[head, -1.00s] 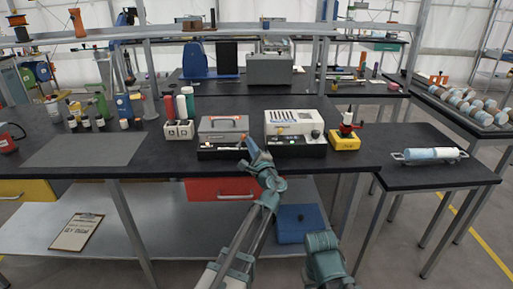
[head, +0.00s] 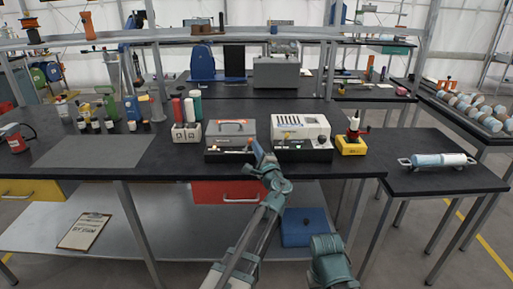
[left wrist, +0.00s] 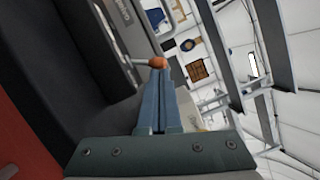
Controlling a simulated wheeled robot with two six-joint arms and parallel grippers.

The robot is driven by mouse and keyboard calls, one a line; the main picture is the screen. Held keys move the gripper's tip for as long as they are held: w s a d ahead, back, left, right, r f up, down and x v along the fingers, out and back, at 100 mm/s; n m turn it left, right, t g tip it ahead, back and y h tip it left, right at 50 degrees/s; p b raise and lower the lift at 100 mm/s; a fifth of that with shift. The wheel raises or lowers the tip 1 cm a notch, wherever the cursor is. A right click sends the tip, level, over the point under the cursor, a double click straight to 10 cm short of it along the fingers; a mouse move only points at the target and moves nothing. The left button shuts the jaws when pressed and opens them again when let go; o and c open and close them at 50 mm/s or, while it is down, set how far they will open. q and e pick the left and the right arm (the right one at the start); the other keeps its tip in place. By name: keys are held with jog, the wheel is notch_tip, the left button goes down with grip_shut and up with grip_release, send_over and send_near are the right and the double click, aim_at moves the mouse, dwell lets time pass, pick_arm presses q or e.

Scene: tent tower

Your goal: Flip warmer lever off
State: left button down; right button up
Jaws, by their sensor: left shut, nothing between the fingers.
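The warmer seems to be the grey box (head: 232,128) with an orange handle on its lid and a black base, on the dark bench in the head view. A thin metal lever ending in an orange ball knob (left wrist: 157,62) shows in the left wrist view. My left gripper (head: 257,149) is at the warmer's front right corner. Its fingers (left wrist: 158,75) are shut and empty, with their tips right at the knob; whether they touch it I cannot tell. My right gripper is out of view.
A white slotted machine (head: 300,128) stands close to the right of the warmer. A yellow block (head: 350,146) with a red-topped piece is further right. A white holder (head: 187,132) with cylinders stands left. The grey mat (head: 95,150) is clear.

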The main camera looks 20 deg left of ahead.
aim_at(249, 142)
pick_arm(q)
jog(key=shift+a+r+n+p, duration=0.15)
jog(key=shift+r+n+p, duration=0.1)
jog(key=shift+n+p, duration=0.2)
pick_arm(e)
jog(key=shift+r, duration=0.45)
pick_arm(q)
jog(key=n+p, duration=0.1)
jog(key=a+r+n+g+p, duration=0.1)
jog(key=n+p, duration=0.1)
jog(key=shift+s+r+n, duration=0.15)
jog(key=shift+s+n, duration=0.05)
jog(key=shift+n, duration=0.05)
jog(key=shift+s+a+r+n+g+h+p, duration=0.15)
jog(key=shift+a+n+g+h+p, duration=0.35)
jog(key=shift+n+p, duration=0.65)
jog(key=shift+s+a+n+h+p, duration=0.15)
jog(key=shift+a+n+h+p, duration=0.4)
jog(key=shift+n, duration=0.6)
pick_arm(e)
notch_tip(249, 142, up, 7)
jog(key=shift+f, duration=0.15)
